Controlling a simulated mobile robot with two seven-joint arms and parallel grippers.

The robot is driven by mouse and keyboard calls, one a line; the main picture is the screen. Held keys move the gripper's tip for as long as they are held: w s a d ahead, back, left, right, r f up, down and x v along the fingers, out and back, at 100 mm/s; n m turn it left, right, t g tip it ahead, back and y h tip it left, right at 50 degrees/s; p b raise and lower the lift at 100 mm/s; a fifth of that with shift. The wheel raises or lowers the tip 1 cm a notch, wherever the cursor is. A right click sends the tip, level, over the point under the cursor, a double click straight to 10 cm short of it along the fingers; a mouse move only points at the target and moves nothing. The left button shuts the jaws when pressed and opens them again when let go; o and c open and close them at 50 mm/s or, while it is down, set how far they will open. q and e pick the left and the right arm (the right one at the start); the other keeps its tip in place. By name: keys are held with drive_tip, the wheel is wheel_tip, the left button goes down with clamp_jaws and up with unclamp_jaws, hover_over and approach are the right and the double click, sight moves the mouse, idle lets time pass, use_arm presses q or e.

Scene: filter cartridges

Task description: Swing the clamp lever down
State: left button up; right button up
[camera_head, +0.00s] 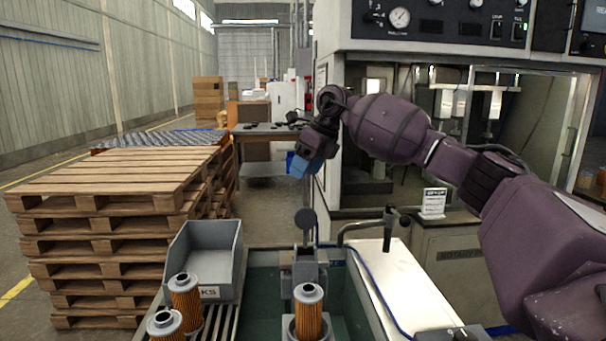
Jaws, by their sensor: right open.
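An upright lever with a dark round end (305,219) stands on a grey bracket (306,268) in the green-lined station; it looks like the clamp lever, raised. An orange pleated filter cartridge (308,312) with a metal cap stands upright in a round holder just in front of it. My right arm reaches in from the right. My right gripper (304,166), with blue fingers, is open and empty, above and apart from the lever. The finger gap is hard to see from here. My left gripper is not in view.
A grey bin (205,252) and two more cartridges (185,298) stand left of the station. A curved grey pipe and black-topped post (390,222) rise at the right, by a white panel (395,275). A large machine stands behind my arm; stacked pallets (110,190) are at left.

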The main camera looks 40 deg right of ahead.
drive_tip(key=shift+w+a+f, duration=0.2)
drive_tip(key=shift+f, duration=0.4)
drive_tip(key=shift+c, duration=0.2)
clamp_jaws()
